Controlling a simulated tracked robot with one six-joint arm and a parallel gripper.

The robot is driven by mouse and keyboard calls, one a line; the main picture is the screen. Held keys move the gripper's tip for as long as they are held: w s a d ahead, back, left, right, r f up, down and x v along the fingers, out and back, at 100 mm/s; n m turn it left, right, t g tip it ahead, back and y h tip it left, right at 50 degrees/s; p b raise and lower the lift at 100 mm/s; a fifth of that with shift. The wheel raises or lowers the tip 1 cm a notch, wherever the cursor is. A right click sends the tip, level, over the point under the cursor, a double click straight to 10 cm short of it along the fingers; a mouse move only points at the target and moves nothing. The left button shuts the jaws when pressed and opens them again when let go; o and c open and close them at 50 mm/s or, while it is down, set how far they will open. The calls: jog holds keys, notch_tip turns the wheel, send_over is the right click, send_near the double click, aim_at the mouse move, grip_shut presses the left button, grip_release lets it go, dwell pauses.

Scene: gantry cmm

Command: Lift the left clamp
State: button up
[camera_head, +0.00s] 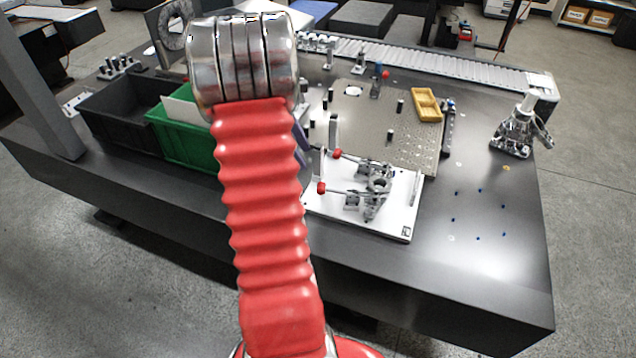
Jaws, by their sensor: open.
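Two metal toggle clamps with red handle tips sit on a white fixture plate (390,226) right of centre. The farther clamp (372,166) has its red tip at about the plate's back left. The nearer clamp (358,204) has its red tip slightly farther left. Both handles point left and lie low. I cannot tell for sure which one is the left clamp. A grey metal part (379,184) sits between them. My red arm rises in front of the plate's left side and hides part of it. My gripper is not visible; the arm hides that area.
A green bin (185,140) and a dark bin (115,112) stand left of my arm. A perforated plate (365,125) with posts and a yellow tray (426,105) lies behind the fixture. A metal device (517,130) stands at right. The dark table's front right is mostly clear.

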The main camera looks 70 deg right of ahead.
aim_at(320, 185)
jog(key=x, duration=1.3)
jog(key=shift+w, duration=0.1)
jog(key=shift+c, duration=0.7)
grip_shut()
